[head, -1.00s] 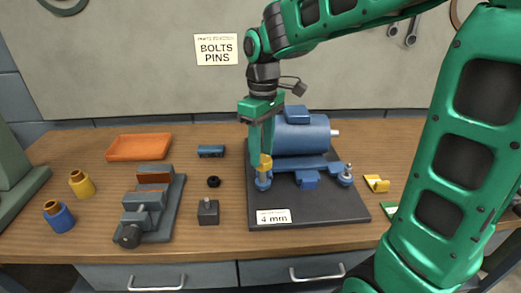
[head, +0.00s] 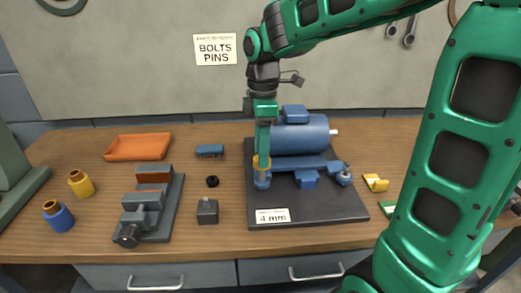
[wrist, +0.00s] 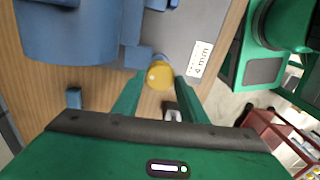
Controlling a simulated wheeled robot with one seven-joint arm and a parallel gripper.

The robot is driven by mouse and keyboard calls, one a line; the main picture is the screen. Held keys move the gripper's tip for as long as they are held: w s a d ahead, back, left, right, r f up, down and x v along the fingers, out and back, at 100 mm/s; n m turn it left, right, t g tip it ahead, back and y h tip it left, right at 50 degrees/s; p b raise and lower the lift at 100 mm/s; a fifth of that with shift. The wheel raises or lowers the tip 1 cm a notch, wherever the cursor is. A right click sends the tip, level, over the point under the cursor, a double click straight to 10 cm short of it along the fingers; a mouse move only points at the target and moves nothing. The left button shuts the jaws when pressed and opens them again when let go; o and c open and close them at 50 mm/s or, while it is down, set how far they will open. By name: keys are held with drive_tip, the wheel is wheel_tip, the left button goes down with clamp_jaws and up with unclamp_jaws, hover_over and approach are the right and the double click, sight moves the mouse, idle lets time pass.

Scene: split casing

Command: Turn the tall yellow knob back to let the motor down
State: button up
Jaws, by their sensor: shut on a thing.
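The blue motor (head: 300,137) sits on a dark base plate (head: 310,212) with a "4 mm" label at its front. The tall yellow knob (head: 262,162) stands on a blue foot at the plate's left side. My gripper (head: 262,155) reaches down from above and is shut on the knob. In the wrist view the knob's round yellow top (wrist: 160,75) shows between my two green fingers. Part of the motor (wrist: 70,30) fills the upper left of that view. The fingers hide part of the knob in the head view.
A grey vise (head: 148,212), a small dark block (head: 207,211) and a black ring (head: 212,181) lie left of the plate. An orange tray (head: 138,147) is at the back left. A yellow clip (head: 376,182) lies right of the plate. Bare wood separates them.

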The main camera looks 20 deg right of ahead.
drive_tip(key=shift+w+d+r, duration=0.1)
drive_tip(key=shift+w+d, duration=0.15)
drive_tip(key=shift+w, duration=0.05)
drive_tip(key=o, duration=1)
drive_tip(key=shift+w, duration=0.1)
drive_tip(key=shift+o, duration=0.2)
drive_tip(key=shift+a, duration=0.1)
wheel_tip(320, 180, up, 10)
drive_tip(key=shift+w+d+r, duration=0.2)
drive_tip(key=shift+d+r, duration=0.05)
drive_tip(key=shift+d, duration=0.05)
